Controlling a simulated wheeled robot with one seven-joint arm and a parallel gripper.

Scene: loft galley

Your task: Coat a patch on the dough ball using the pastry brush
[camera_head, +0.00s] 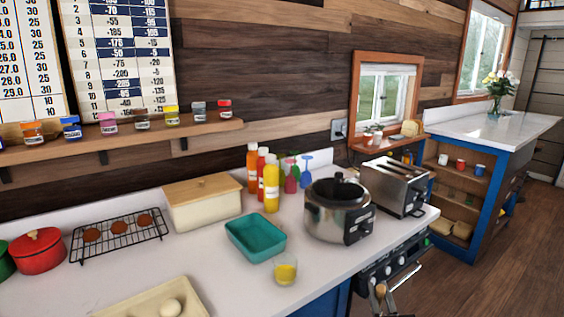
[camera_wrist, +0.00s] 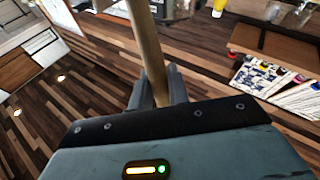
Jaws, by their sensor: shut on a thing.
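A pale dough ball (camera_head: 171,308) lies in a cream tray (camera_head: 130,301) at the counter's front edge, partly cut off by the frame. A small glass with yellow liquid (camera_head: 285,271) stands to its right. In the wrist view my gripper (camera_wrist: 158,82) is shut on a wooden handle (camera_wrist: 148,45), which I take to be the pastry brush. Its far end runs out of the top of the frame, so the bristles are hidden. The dough ball does not show in the wrist view. I cannot make out my gripper clearly in the head view.
A teal dish (camera_head: 256,238), a steel cooker (camera_head: 339,212), a toaster (camera_head: 396,184) and several bottles stand behind the glass. A cream bread box (camera_head: 203,205), a cooling rack (camera_head: 119,236) and a red pot (camera_head: 39,251) are farther left. Bare counter lies between the tray and rack.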

